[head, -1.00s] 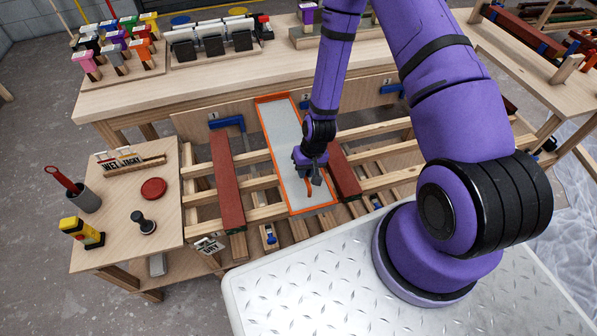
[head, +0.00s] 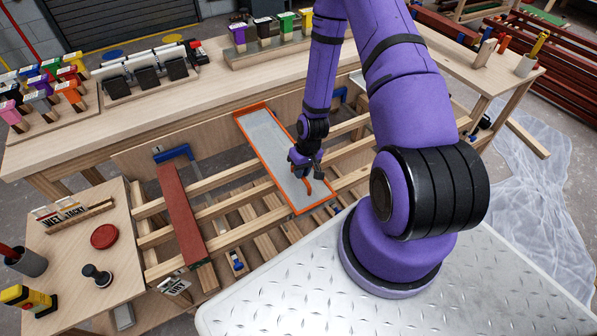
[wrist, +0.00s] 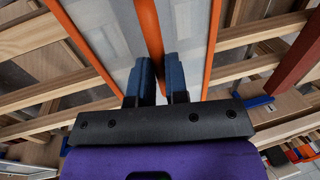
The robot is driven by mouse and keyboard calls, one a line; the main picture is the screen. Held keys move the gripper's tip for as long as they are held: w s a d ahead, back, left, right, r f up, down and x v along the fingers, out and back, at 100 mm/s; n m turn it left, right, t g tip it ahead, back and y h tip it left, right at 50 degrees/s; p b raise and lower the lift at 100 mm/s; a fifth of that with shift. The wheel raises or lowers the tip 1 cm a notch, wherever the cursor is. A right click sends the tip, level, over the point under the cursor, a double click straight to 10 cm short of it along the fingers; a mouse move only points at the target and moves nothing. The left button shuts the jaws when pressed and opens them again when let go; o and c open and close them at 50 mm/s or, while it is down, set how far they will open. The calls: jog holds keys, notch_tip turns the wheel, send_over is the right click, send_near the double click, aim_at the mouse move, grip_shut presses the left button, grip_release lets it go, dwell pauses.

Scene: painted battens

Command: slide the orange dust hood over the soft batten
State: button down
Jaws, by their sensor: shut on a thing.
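The dust hood (head: 265,140) is a long grey panel with an orange rim, lying slantwise over the wooden rails in the head view. My gripper (head: 306,178) is over its near half, shut on its orange handle. In the wrist view my blue fingers (wrist: 160,82) pinch the orange handle (wrist: 150,35) running along the panel. A red-brown batten (head: 183,215) lies on the rails left of the hood, apart from it. A red batten also shows at the wrist view's right edge (wrist: 302,50). No other batten shows on the rails; hood and arm hide that part.
A side table (head: 75,265) at left holds a red disc (head: 105,236), a black knob tool (head: 96,274) and a WET/TACKY sign rack (head: 72,216). A DRY sign (head: 174,286) is at the rails' near end. Blue clamps (head: 178,155) stand at the far end. The workbench (head: 190,100) borders the back.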

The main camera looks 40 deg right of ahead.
jog(key=shift+d, duration=0.3)
jog(key=c, duration=1.1)
grip_release()
jog(key=shift+r, duration=0.1)
jog(key=r, duration=0.3)
jog(key=d+r, duration=0.1)
jog(key=r, duration=0.3)
jog(key=d+r, duration=0.1)
jog(key=r, duration=0.2)
jog(key=shift+s+r, duration=0.15)
jog(key=shift+r, duration=0.1)
